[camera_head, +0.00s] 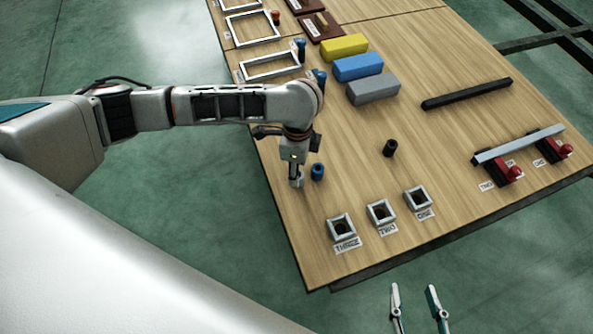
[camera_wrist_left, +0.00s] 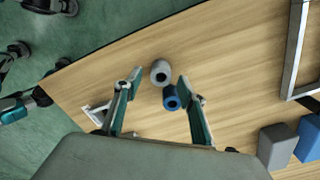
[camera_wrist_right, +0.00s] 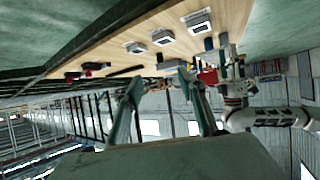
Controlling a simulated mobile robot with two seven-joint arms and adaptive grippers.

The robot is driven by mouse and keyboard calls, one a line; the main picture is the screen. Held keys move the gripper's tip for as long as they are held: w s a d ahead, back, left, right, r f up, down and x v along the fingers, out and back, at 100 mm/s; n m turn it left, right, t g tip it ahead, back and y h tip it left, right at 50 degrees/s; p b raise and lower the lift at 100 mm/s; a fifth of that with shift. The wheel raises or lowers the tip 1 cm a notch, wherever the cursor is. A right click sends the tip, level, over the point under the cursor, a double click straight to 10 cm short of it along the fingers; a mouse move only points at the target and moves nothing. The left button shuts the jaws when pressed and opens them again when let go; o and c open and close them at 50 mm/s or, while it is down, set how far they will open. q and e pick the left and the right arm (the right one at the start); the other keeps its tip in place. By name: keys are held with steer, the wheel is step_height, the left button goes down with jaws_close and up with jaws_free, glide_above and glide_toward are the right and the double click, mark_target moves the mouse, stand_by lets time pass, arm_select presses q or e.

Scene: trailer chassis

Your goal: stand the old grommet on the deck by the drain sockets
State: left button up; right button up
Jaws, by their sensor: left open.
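Three small hollow cylinders stand on the wooden deck (camera_head: 345,195): a grey one (camera_head: 298,183), a blue one (camera_head: 317,172) and a black one (camera_head: 390,148). I cannot tell which is the old grommet. The drain sockets are square grey frames: THREE (camera_head: 341,227), TWO (camera_head: 380,211) and ONE (camera_head: 417,197). My left gripper (camera_head: 294,174) points down beside the grey and blue cylinders, partly hiding the grey one. In the left wrist view it is open, and the grey (camera_wrist_left: 160,71) and blue (camera_wrist_left: 171,98) cylinders show between its fingers. My right gripper (camera_head: 418,300) is open and empty, off the deck's near edge.
Yellow (camera_head: 344,46), blue (camera_head: 358,67) and grey (camera_head: 373,88) blocks lie farther back. A black bar (camera_head: 467,94) lies right of them. A grey bar (camera_head: 518,145) rests across red-knobbed holders. Metal frames (camera_head: 270,67) line the left edge. The deck between the black cylinder and sockets is clear.

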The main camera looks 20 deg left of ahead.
arm_select(q)
steer(key=r, duration=0.4)
steer(key=shift+w+p, duration=0.35)
steer(key=shift+p, duration=0.05)
step_height(320, 180, up, 6)
steer(key=p, duration=0.3)
steer(key=shift+s+r, duration=0.2)
steer(key=shift+s, duration=0.1)
arm_select(e)
steer(key=shift+n+g+h, duration=0.4)
steer(key=shift+g+h, duration=0.2)
steer(key=d+f, duration=0.1)
steer(key=s+d, duration=0.1)
steer(key=s+d+f, duration=0.1)
steer(key=d, duration=0.1)
steer(key=shift+d+f, duration=0.1)
steer(key=shift+f, duration=0.2)
